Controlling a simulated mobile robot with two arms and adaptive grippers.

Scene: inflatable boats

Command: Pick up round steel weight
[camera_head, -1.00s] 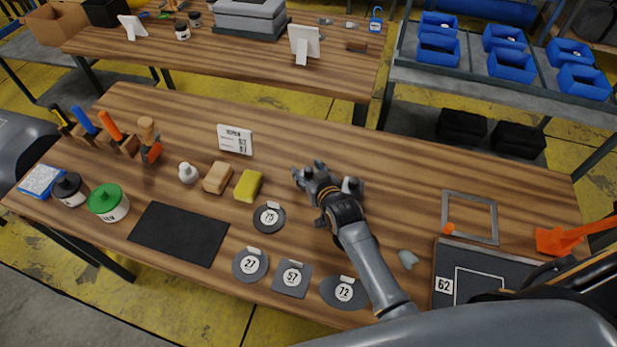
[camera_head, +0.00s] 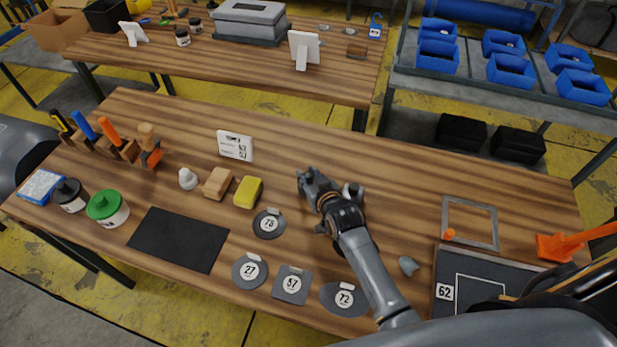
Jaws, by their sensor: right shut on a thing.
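My right gripper (camera_head: 326,183) is low over the middle of the near table, its arm coming in from the lower right. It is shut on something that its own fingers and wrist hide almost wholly. The round steel weight cannot be made out apart from the gripper, so I take the held thing to be it. Whether it still touches the tabletop cannot be told. My left gripper is not in view.
The wooden table (camera_head: 400,185) holds flat dark numbered pieces, a round one (camera_head: 269,224) among them, left of my right arm. A yellow sponge (camera_head: 248,192), wooden block (camera_head: 217,183) and white sign (camera_head: 235,145) stand left. A grey frame (camera_head: 470,221) lies right.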

